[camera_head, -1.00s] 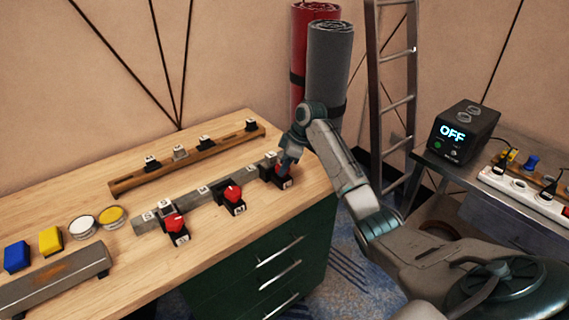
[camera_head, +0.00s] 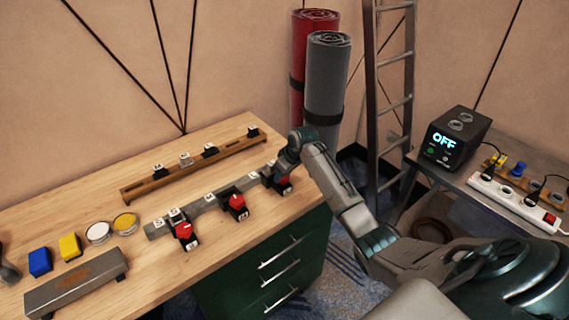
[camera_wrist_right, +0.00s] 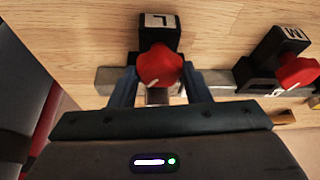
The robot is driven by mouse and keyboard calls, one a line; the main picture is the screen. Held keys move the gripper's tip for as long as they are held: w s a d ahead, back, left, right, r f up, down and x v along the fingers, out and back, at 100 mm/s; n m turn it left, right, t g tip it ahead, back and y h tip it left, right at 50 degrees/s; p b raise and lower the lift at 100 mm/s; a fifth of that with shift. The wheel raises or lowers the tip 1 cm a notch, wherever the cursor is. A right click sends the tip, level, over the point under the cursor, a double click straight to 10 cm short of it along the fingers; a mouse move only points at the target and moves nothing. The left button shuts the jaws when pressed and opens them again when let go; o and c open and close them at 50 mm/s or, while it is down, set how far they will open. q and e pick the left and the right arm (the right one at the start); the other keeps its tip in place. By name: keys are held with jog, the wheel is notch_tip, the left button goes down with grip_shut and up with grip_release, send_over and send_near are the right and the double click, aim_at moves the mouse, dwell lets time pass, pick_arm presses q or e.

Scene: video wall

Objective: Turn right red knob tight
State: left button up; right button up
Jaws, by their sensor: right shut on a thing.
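The right red knob (camera_head: 284,180) sits on a black block at the right end of a grey rail on the wooden table. In the right wrist view this knob (camera_wrist_right: 160,66) has a white mark and lies between the fingertips of my right gripper (camera_wrist_right: 160,88), one finger on each side, shut on it. In the head view my right gripper (camera_head: 278,170) reaches down at the knob and partly hides it. The middle red knob (camera_head: 237,201) and left red knob (camera_head: 184,230) stand free on the same rail.
A wooden rail (camera_head: 190,166) with several small switches lies behind. Blue (camera_head: 40,261) and yellow (camera_head: 70,246) blocks and a grey box (camera_head: 76,284) are at left. A device reading OFF (camera_head: 446,141) and a power strip (camera_head: 508,200) stand on the right table.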

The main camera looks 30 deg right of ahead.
jog(key=m+p, duration=0.2)
jog(key=m+h+p, duration=0.1)
jog(key=p, duration=0.1)
jog(key=m+h+p, duration=0.1)
jog(key=m, duration=0.1)
jog(key=shift+w+a+r+m+p, duration=0.1)
jog(key=shift+a+r+m+p, duration=0.1)
jog(key=shift+r+m+p, duration=0.15)
jog(key=m+h+p, duration=0.1)
jog(key=m+p, duration=0.1)
jog(key=shift+f+m, duration=0.1)
jog(key=shift+m, duration=0.25)
jog(key=shift+w+a+m+g+h+p, duration=0.1)
jog(key=shift+m+g+h+p, duration=0.25)
jog(key=shift+m, duration=0.75)
jog(key=shift+f+m+g+h, duration=0.1)
jog(key=shift+m+g+h, duration=0.25)
jog(key=shift+m, duration=0.75)
jog(key=o, duration=1)
jog(key=shift+f, duration=0.1)
